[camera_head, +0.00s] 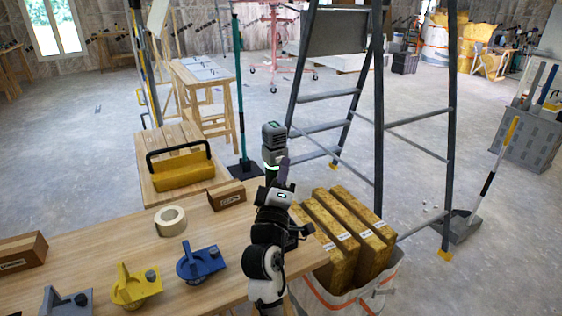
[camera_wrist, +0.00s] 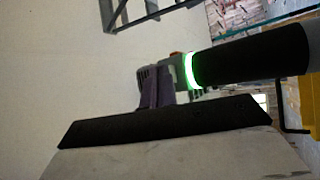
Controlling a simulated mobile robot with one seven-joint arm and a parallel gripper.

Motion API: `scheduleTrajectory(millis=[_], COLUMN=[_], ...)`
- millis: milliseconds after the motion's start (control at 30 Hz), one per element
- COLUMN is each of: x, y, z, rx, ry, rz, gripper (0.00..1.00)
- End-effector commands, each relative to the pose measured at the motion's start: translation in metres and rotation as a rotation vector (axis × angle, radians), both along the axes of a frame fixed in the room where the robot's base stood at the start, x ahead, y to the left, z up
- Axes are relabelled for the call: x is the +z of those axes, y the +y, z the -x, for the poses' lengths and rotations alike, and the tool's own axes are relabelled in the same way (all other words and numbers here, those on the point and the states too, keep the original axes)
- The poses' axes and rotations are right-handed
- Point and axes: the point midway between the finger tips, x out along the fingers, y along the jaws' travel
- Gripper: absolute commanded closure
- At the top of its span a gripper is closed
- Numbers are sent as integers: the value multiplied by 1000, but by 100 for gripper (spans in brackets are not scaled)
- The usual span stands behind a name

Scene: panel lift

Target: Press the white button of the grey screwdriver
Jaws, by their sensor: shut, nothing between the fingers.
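What looks like the grey screwdriver (camera_head: 274,136) shows as a grey body with a green-lit ring, behind my arm in the head view. In the wrist view a black cylinder (camera_wrist: 250,68) with a green-lit ring and a small red part lies close behind my fingers; I take it for the same thing. I cannot make out a white button. My gripper (camera_head: 283,166) is beside the ring in the head view. In the wrist view my gripper (camera_wrist: 152,75) is shut and empty, with its fingers overlapping the grey end; whether they touch it I cannot tell.
The wooden table (camera_head: 95,245) holds blue (camera_head: 200,264), yellow (camera_head: 135,288) and grey (camera_head: 65,301) handled tools, a tape roll (camera_head: 170,221) and small boxes. A yellow toolbox (camera_head: 181,170) stands behind. A ladder (camera_head: 378,110) and a sack of yellow packs (camera_head: 345,237) are at right.

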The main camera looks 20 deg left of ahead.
Motion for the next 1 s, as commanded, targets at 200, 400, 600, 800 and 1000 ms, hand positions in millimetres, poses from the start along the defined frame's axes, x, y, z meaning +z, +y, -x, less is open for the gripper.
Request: scheduleTrajectory(millis=[200,400,600,800,1000], x=[0,0,1,0,0], y=[2,1,-6,-7,-11], z=[-1,0,5,6,8], rx=[0,0,0,0,-1], ry=[0,0,0,-1,0], rz=[0,0,1,1,1], gripper=[100,100,100,100,100])
